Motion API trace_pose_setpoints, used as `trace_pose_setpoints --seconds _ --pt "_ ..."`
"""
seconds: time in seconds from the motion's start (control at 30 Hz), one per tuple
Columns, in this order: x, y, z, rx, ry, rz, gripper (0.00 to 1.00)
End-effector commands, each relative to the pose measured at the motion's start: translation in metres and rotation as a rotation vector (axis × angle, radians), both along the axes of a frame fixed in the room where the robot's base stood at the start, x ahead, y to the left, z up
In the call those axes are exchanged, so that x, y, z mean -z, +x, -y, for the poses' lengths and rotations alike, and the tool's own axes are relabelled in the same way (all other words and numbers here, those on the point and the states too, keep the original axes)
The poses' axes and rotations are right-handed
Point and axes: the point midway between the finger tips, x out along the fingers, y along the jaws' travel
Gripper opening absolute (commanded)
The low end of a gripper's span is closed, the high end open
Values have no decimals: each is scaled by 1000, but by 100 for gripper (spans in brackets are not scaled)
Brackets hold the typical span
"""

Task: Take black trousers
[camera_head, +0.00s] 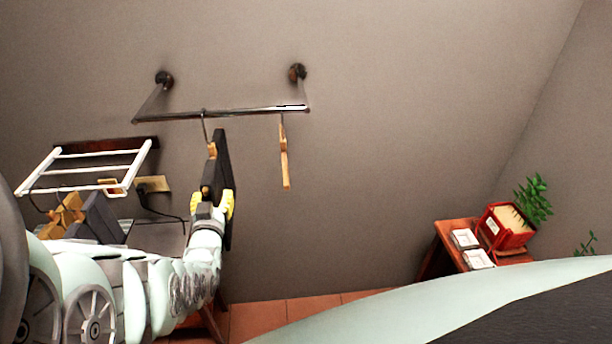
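The black trousers (222,158) hang as a narrow dark strip from a wooden hanger on the wall rail (245,111). They are seen nearly edge-on. My gripper (213,196), with yellow finger parts, is at the trousers, overlapping them in view below the hanger. Dark cloth shows between and beside the fingers. The fingers partly hide the trousers, and I cannot tell whether they are closed on the cloth.
An empty wooden hanger (284,160) hangs to the right on the rail. A white rack (95,167) at left has dark garments (100,218) below it. A wooden table (447,240) with a red planter (503,227) and white dishes (466,238) stands at right.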

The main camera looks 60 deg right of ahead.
Motion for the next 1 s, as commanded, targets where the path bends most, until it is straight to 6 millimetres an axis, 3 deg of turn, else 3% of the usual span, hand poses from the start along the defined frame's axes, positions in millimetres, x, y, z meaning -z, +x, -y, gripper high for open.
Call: trace_pose_setpoints --seconds 0.07,0.4,1.0 --pt "0 -1 1 2 0 0 35" --pt "0 0 0 0 0 0 0" --pt "-9 1 0 -1 -4 3 0"
